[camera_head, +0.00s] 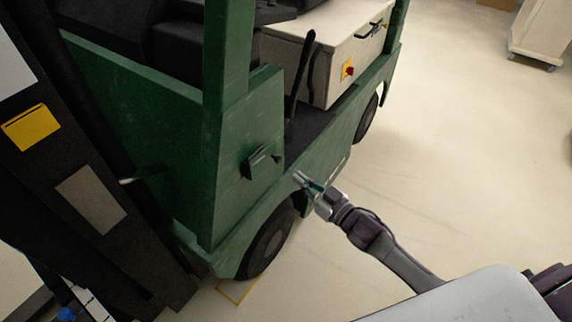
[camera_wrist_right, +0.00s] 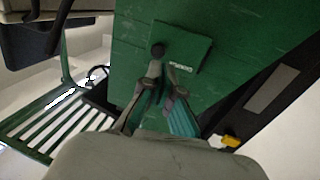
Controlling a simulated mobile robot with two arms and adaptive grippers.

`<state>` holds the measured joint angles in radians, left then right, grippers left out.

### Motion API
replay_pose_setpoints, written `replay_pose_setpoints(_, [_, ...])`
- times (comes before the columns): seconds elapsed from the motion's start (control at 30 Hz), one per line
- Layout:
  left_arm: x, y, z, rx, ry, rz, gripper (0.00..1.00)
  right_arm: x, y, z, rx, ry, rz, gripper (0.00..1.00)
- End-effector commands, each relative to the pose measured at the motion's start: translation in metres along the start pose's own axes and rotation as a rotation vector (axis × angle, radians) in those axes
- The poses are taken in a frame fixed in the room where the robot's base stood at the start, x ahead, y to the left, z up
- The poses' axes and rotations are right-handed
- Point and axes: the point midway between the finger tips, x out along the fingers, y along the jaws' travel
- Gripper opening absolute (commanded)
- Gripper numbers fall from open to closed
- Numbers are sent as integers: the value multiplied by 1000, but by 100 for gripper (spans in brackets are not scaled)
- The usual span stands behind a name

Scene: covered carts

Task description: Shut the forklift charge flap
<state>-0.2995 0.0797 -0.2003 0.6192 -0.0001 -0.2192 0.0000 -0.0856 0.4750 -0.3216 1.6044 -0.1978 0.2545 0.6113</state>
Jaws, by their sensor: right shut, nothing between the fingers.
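The charge flap (camera_head: 257,163) is a small green plate on the side of the green forklift (camera_head: 262,115), low behind the front post. In the right wrist view the flap (camera_wrist_right: 187,47) shows as a square green panel with a white label and a round black knob (camera_wrist_right: 157,48). It seems to stand out from the body; how far it is open I cannot tell. My right gripper (camera_head: 299,179) is shut and empty, just right of the flap. In the wrist view its fingertips (camera_wrist_right: 155,68) lie just below the knob; contact is unclear. My left gripper is not in view.
The forklift's front wheel (camera_head: 268,240) is below the flap, and a black lever (camera_head: 301,75) rises behind it. The dark mast (camera_head: 75,165) stands at the left. A pale cart (camera_head: 543,32) is far right. The floor right of the forklift is clear.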

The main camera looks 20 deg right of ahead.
Motion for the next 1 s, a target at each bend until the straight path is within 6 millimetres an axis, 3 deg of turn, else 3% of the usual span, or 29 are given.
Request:
replay_pose_setpoints(0.1, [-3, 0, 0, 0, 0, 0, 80, 26, 0, -2, -1, 2, 1, 0])
replay_pose_setpoints(0.3, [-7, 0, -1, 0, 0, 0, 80, 53, 0, -1, -1, 1, 1, 0])
replay_pose_setpoints(0.83, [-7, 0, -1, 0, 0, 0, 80, 64, 1, 0, -2, 0, 0, 0])
replay_pose_setpoints(1.0, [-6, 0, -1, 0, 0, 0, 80, 76, 8, 0, -2, 1, 0, 0])
